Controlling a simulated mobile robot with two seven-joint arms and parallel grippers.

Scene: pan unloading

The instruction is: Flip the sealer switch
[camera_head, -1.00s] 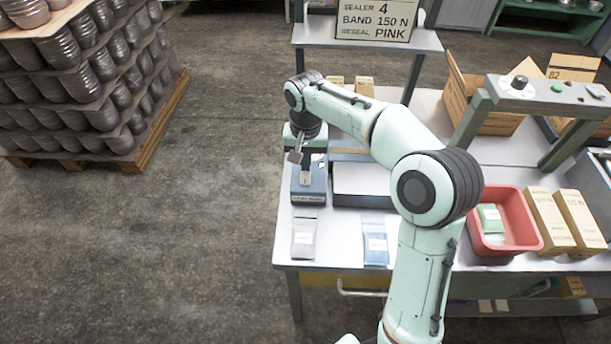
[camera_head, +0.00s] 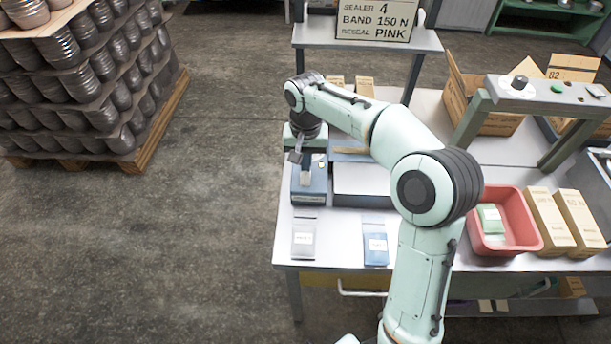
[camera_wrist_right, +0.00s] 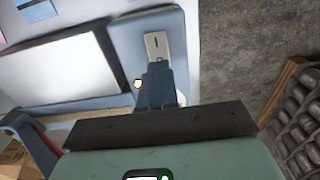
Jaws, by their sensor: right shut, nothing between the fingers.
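The sealer (camera_head: 309,195) is a blue box at the left end of the table, with a flat pale bed (camera_head: 362,179) on its right. A small pale metal switch plate sits on its top. In the right wrist view the plate (camera_wrist_right: 157,47) has a dark mark, and the sealer's blue housing (camera_wrist_right: 124,40) surrounds it. My right gripper (camera_head: 304,166) is shut and empty, over the sealer's top beside the plate. In the wrist view its fingertips (camera_wrist_right: 157,68) overlap the plate's lower end; I cannot tell whether they touch. My left gripper is not in view.
A grey pouch (camera_head: 304,238) and a blue pouch (camera_head: 375,243) lie in front of the sealer. A red bin (camera_head: 528,232) and brown cartons (camera_head: 550,222) stand to the right. A sign (camera_head: 375,20) reads sealer 4, band 150 N, reseal pink.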

